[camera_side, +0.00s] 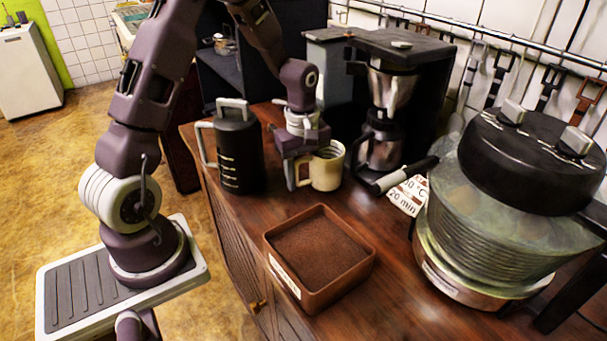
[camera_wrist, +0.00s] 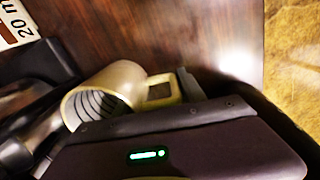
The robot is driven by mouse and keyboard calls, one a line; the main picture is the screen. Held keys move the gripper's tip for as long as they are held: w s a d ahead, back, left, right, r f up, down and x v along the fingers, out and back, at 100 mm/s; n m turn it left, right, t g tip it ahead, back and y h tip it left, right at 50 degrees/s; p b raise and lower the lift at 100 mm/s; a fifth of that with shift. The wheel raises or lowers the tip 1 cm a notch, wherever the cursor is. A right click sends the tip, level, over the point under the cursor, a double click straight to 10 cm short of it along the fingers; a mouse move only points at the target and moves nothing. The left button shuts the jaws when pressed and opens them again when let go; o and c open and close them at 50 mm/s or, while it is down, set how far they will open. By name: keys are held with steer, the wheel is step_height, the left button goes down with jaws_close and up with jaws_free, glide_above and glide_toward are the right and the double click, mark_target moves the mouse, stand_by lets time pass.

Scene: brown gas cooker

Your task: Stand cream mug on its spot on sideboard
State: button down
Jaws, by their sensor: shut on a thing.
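The cream mug (camera_side: 326,168) stands upright at the sideboard top, between the black jug and the coffee maker. My gripper (camera_side: 297,174) is at the mug's left side, where its handle is, and is shut on it. In the wrist view the mug (camera_wrist: 110,88) shows its ribbed dark inside, with the handle at the jaws (camera_wrist: 182,86). I cannot tell whether the mug's base touches the wood. The wooden sideboard (camera_side: 400,280) runs under it all. No marked spot for the mug is clear in either view.
A black jug (camera_side: 238,150) stands close left of my gripper. A brown square tray (camera_side: 320,250) lies in front, and a large steamer (camera_side: 500,220) fills the right. Bare wood lies between mug and tray.

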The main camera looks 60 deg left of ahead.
steer(key=shift+f, duration=0.55)
steer(key=c, duration=0.6)
jaws_free()
steer(key=shift+s+r, duration=0.1)
steer(key=shift+r, duration=3.95)
steer(key=shift+r, duration=2.5)
